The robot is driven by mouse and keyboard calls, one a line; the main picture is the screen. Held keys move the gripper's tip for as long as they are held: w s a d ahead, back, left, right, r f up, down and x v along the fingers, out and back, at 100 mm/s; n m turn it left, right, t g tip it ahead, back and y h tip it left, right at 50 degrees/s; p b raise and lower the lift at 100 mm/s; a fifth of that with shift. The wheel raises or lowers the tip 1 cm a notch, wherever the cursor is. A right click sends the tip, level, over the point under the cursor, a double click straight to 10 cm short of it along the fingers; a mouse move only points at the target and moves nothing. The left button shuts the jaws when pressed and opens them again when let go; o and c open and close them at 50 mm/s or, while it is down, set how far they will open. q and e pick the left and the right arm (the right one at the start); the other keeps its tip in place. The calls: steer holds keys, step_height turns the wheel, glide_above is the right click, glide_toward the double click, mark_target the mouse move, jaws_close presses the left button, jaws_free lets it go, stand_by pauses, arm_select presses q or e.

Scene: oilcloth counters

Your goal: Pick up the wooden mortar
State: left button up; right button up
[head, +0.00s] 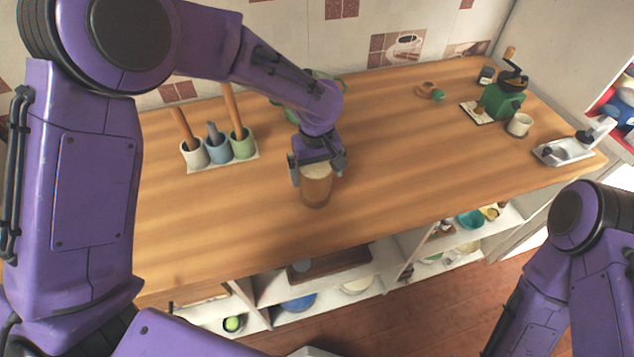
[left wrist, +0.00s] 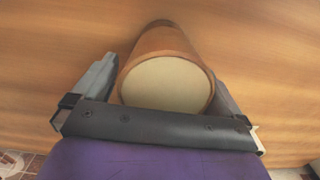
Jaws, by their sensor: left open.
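The wooden mortar (head: 316,190) stands upright on the wooden counter, a brown cup-like body with a pale round top. My left gripper (head: 318,172) is open and reaches down over it, with one finger on each side. In the left wrist view the mortar (left wrist: 168,75) lies between the two spread fingers of the left gripper (left wrist: 165,90), its pale top facing the camera. I cannot tell whether either finger touches it. My right arm shows at the lower right of the head view, but its gripper is out of the frame.
The counter right of the mortar is clear. Shelves with bowls lie below.

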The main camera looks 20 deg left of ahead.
arm_select(q)
steer(key=shift+s+r, duration=0.1)
steer(key=shift+s, duration=0.1)
steer(key=shift+s+r, duration=0.15)
steer(key=shift+s, duration=0.1)
steer(key=c, duration=0.4)
steer(key=shift+s, duration=0.1)
steer(key=c, duration=0.5)
steer(key=shift+w, duration=0.2)
steer(key=c, duration=0.5)
